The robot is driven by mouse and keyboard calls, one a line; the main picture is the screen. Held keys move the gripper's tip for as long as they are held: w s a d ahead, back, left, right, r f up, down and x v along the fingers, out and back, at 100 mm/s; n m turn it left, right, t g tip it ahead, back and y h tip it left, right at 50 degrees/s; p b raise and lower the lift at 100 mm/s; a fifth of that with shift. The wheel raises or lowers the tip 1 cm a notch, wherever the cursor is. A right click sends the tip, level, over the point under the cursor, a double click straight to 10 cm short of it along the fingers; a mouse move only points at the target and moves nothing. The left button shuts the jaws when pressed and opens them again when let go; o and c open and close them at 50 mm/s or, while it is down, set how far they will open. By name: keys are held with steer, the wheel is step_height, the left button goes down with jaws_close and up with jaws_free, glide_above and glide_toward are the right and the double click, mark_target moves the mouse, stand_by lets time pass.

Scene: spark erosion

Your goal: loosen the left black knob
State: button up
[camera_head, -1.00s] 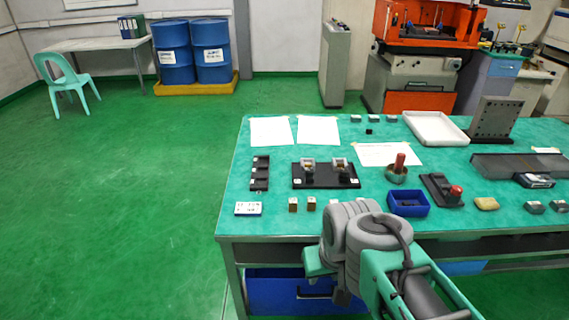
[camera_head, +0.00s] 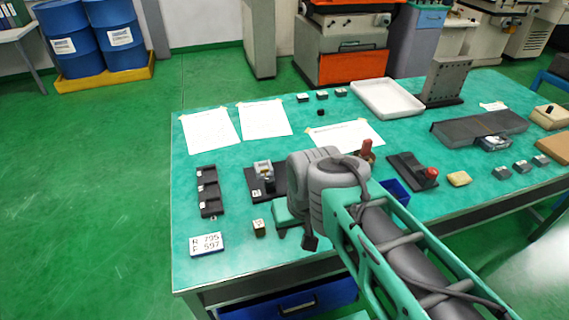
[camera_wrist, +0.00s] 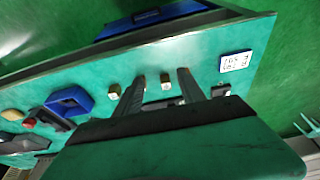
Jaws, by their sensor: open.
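A black base plate (camera_head: 254,184) lies on the green table and carries a small metal clamp fixture (camera_head: 264,173) at its left part. A dark knob on this fixture is too small to make out clearly. The plate's right part, with the second fixture seen earlier, is hidden behind my arm in the head view. My gripper (camera_wrist: 162,76) is open and empty in the wrist view, its two dark fingers pointing towards the table's front edge. The knobs do not show in the wrist view.
A black slotted holder (camera_head: 208,191) and a white number card (camera_head: 207,244) lie to the left. A small block (camera_head: 259,228) stands in front of the plate. A blue bin (camera_head: 396,191), a red-knobbed black device (camera_head: 412,171) and a white tray (camera_head: 388,98) are to the right.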

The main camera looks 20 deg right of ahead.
steer(key=shift+o, duration=0.3)
steer(key=w+r+m+p, duration=0.2)
steer(key=w+r+m, duration=0.1)
steer(key=w, duration=0.5)
steer(key=shift+d+r+g, duration=0.15)
steer(key=shift+r+g, duration=0.2)
steer(key=shift+g, duration=0.05)
steer(key=m+g+p, duration=0.2)
steer(key=m+p, duration=0.2)
steer(key=m, duration=0.6)
glide_above(270, 178)
steer(key=f, duration=0.7)
steer(key=shift+s+f, duration=0.15)
steer(key=shift+s, duration=0.05)
step_height(270, 178, down, 7)
steer(key=shift+w+f+p, duration=0.1)
steer(key=shift+f+p, duration=0.1)
steer(key=shift+p, duration=0.8)
steer(key=shift+f, duration=0.35)
steer(key=shift+c, duration=0.3)
jaws_close()
